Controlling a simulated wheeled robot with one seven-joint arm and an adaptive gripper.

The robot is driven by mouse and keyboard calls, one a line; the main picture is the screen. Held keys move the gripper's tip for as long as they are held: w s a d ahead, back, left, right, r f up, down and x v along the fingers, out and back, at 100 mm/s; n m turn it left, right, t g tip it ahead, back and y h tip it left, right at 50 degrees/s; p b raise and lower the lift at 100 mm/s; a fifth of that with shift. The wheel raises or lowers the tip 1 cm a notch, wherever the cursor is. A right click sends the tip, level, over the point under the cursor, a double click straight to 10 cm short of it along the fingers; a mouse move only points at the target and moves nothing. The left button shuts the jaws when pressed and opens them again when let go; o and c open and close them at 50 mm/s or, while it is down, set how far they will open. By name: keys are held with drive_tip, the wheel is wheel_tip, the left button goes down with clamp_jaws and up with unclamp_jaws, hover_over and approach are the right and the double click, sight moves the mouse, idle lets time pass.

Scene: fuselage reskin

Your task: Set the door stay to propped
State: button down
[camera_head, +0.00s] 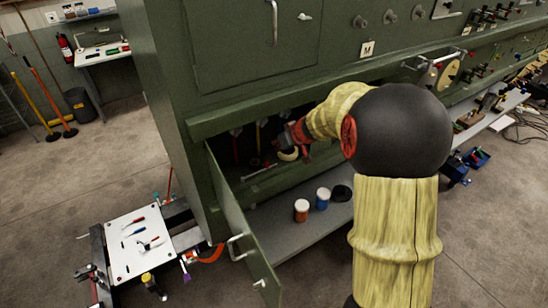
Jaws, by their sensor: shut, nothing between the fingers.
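The green cabinet door (240,232) stands open at the lower left of the cabinet, swung out towards the front, with a pale handle on it. A thin pale bar (259,172) runs near the lower part of the opening by the door's hinge side. It may be the door stay, but I cannot tell its setting. My gripper (283,141), red and dark, is small in this view at the mouth of the opening. It is shut and empty, above and right of the bar, apart from it as far as I can see. My arm hides the opening's right part.
A grey shelf (284,232) below the opening holds an orange-brown jar (301,210), a blue jar (323,198) and a black round thing (342,193). A white-topped tool cart (138,240) stands left of the door. Floor at far left is mostly clear.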

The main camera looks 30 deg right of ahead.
drive_tip(key=x, duration=1)
drive_tip(key=shift+f+p, duration=0.15)
drive_tip(key=shift+p, duration=0.15)
drive_tip(key=s, duration=0.3)
drive_tip(key=shift+f, duration=0.1)
drive_tip(key=shift+s+f, duration=0.2)
drive_tip(key=shift+s, duration=0.2)
drive_tip(key=shift+s, duration=0.1)
